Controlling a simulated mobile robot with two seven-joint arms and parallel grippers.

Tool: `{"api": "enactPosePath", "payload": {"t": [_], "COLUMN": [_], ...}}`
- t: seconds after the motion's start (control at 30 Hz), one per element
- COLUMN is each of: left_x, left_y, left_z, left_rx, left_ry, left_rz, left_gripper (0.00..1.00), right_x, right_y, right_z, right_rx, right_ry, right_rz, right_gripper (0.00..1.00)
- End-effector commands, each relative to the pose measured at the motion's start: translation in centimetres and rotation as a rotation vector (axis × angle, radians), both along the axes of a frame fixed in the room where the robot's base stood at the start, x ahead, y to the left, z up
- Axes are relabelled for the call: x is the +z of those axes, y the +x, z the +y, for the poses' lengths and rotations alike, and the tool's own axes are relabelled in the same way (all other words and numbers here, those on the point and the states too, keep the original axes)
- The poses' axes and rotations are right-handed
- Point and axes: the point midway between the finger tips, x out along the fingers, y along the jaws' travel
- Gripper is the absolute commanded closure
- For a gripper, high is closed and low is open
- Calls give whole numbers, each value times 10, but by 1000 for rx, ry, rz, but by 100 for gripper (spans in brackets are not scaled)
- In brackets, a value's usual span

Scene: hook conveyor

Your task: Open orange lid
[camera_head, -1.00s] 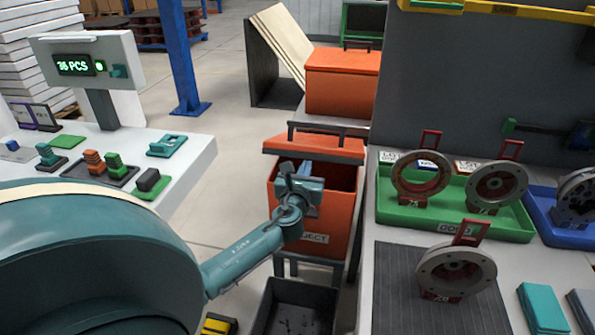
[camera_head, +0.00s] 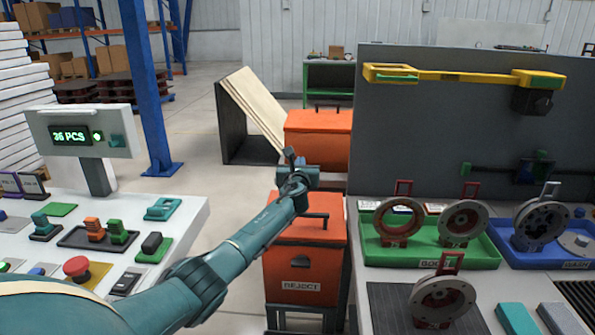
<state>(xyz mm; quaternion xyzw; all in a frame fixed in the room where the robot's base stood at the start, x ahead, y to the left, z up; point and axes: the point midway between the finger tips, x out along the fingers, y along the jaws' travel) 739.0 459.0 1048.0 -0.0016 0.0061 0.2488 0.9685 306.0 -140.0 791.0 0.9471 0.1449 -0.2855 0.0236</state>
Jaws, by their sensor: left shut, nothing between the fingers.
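The orange REJECT bin (camera_head: 302,283) stands in the middle, between the console and the workbench. Its orange lid (camera_head: 322,233) now looks down on the bin, with no dark interior showing. A dark bar handle shows at the lid's right side, and my arm hides part of the lid. My left gripper (camera_head: 290,158) is shut and empty, raised above the bin's back edge and apart from the handle. My right gripper is not in view.
A second orange box (camera_head: 318,140) with a handle stands behind. The console (camera_head: 110,240) is at left. At right, the workbench carries a green tray (camera_head: 470,258), a blue tray (camera_head: 520,264) and several round metal parts. Floor is clear left of the bin.

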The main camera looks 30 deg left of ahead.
Motion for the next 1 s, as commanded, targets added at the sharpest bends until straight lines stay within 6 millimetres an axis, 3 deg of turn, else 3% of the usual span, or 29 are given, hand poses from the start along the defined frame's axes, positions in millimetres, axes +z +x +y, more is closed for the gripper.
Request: {"api": "enactPosePath", "payload": {"t": [1.0], "left_x": [0], "left_y": [-1], "left_z": [0], "left_rx": [1], "left_ry": [1], "left_rz": [0], "left_gripper": [100], "right_x": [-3], "right_y": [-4], "right_z": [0], "right_rx": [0], "right_ry": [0], "right_rz": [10], "right_gripper": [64]}}
